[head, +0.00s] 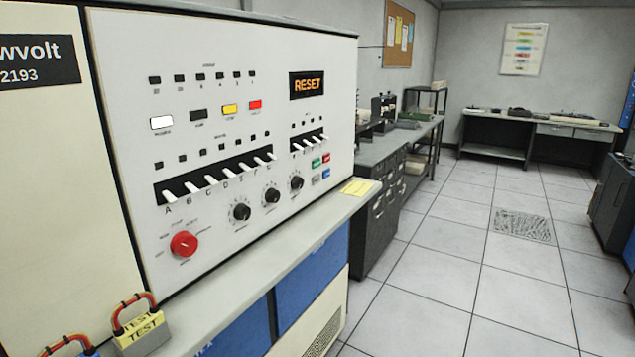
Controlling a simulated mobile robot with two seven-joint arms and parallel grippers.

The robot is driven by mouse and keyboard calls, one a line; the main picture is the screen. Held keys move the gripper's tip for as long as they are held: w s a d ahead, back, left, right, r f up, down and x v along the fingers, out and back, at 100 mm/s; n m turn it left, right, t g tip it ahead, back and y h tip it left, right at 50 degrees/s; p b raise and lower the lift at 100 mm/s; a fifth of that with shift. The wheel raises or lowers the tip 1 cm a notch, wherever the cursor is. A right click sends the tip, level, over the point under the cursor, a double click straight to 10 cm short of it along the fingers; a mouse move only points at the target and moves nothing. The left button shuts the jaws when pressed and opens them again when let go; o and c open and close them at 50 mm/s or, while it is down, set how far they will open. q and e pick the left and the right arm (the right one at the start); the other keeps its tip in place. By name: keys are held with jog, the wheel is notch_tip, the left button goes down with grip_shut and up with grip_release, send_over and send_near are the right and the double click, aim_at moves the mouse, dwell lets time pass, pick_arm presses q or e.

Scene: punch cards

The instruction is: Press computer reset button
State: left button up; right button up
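The computer's white control panel (125,125) fills the left half of the head view. A dark display (307,85) at its upper right reads "RESET" in orange. A row of white, black, yellow and red rectangles runs below small dark indicators. Small green (316,162), red (327,158), white (316,180) and blue (326,174) buttons cluster at the panel's lower right. Their labels are too small to read. A round red knob (184,245) sits at lower left, beside three black dials (272,193). Neither of my grippers is in view.
A grey ledge (285,245) juts out below the panel, with a yellow note (355,187) at its right end. A block marked "TEST" (140,333) with a red-orange loop stands at its near end. Dark workbenches line the back. The tiled floor (430,265) at right is open.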

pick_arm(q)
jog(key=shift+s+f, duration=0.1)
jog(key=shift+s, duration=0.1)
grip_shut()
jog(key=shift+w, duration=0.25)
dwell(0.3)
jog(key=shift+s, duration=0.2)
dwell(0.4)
